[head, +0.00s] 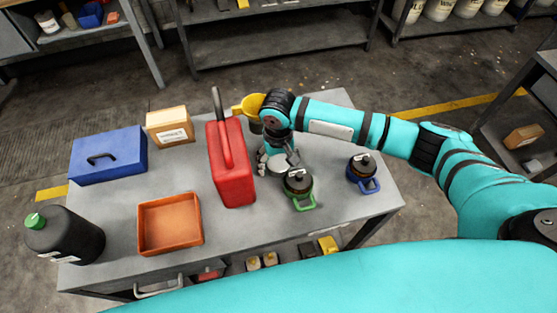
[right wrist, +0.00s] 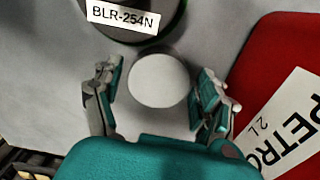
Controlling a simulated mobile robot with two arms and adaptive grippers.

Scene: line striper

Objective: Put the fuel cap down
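The fuel cap appears to be a pale grey disc (right wrist: 157,80), seen from above between the fingers of my right gripper (right wrist: 160,92). A gap shows on both sides of the disc, so the fingers are open and apart from it. In the head view my right gripper (head: 277,158) points down low over the grey table, between the red petrol can (head: 231,170) and a dark pot with a green handle (head: 298,183). The disc (head: 279,166) shows there partly among the fingers. Whether it rests flat on the table is hard to tell. My left gripper is not in view.
A yellow funnel (head: 249,105) is behind my gripper. A blue-handled pot (head: 363,172) stands right. An orange tray (head: 170,223), blue toolbox (head: 108,155), cardboard box (head: 170,126) and black bottle (head: 64,234) are left. The table (head: 335,205) is bare between the pots.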

